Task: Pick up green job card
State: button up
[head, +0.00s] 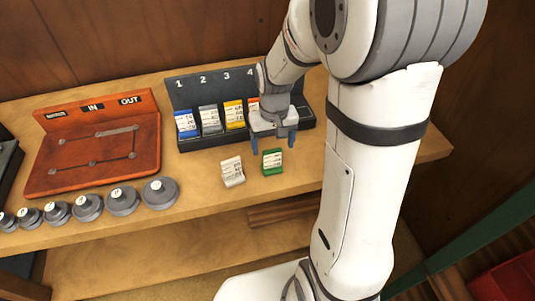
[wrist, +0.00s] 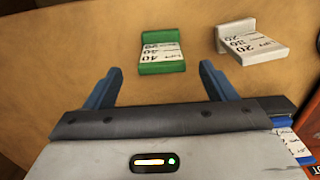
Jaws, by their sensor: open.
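My gripper (head: 272,142) is above and just behind the card in the head view. In the wrist view my gripper (wrist: 160,72) has its two blue fingers spread wide with nothing between them.
The dark numbered rack (head: 222,142) holds blue, grey, yellow and orange cards. An orange IN/OUT board (head: 60,150) and several grey knobbed weights (head: 160,191) are left.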

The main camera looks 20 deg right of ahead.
aim_at(272, 160)
notch_tip(272, 160, down, 8)
jog(key=shift+w+a+r+p, duration=0.1)
jog(key=shift+r+p, duration=0.15)
jog(key=shift+p, duration=0.15)
jog(key=shift+c, duration=0.2)
jog(key=c, duration=1)
